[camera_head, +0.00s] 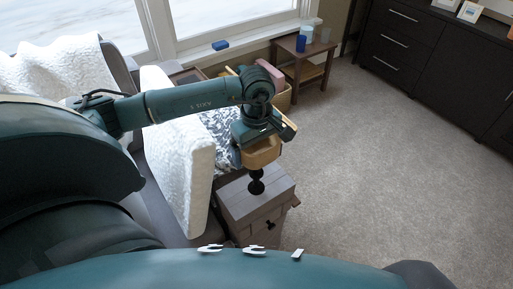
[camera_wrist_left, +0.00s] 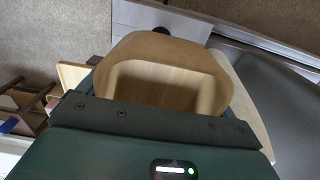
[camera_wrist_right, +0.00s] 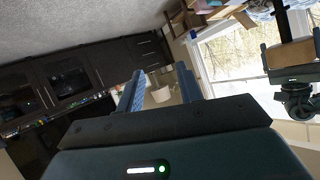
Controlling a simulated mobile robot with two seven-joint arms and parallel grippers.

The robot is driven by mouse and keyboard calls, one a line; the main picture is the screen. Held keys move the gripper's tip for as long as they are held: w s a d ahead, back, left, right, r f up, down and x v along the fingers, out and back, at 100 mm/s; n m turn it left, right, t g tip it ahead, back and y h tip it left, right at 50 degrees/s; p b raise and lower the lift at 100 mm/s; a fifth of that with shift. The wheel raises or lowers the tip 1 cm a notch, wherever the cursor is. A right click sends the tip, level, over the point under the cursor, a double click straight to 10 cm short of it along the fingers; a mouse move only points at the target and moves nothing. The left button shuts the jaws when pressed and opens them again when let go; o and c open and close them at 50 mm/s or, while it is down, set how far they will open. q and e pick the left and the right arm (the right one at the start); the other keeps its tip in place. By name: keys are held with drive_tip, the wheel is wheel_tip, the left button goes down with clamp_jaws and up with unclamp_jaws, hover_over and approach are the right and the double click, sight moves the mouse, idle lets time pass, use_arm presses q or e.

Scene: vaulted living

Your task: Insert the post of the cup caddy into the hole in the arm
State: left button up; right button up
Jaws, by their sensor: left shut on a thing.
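The cup caddy (camera_head: 262,153) is a light wooden holder with a black stepped post (camera_head: 256,183) below it. My left gripper (camera_head: 252,136) is shut on the caddy above the arm. The caddy's open wooden cup (camera_wrist_left: 165,82) fills the middle of the left wrist view. The arm (camera_head: 238,200) is a grey, box-like sofa arm with a flat top. The post looks roughly upright and its lower end meets the arm's top in the picture; I cannot tell whether it is in the hole, which is hidden. My right gripper (camera_wrist_right: 160,92) is open and empty, away from the arm.
A small wooden side table (camera_head: 303,50) with cups stands by the window. A dark cabinet (camera_head: 420,50) stands at the back right. Carpet to the right is clear.

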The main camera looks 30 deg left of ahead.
use_arm(q)
drive_tip(key=shift+f+b, duration=0.6)
drive_tip(key=shift+f, duration=0.2)
drive_tip(key=shift+f+b, duration=2)
drive_tip(key=shift+f, duration=0.05)
drive_tip(key=shift+f+b, duration=0.45)
drive_tip(key=shift+f, duration=0.25)
use_arm(e)
drive_tip(key=d+t, duration=0.1)
drive_tip(key=s+d+r+t, duration=0.1)
drive_tip(key=shift+s+d+t, duration=0.2)
drive_tip(key=shift+d+t, duration=0.1)
drive_tip(key=shift+r, duration=0.1)
use_arm(q)
drive_tip(key=o, duration=0.9)
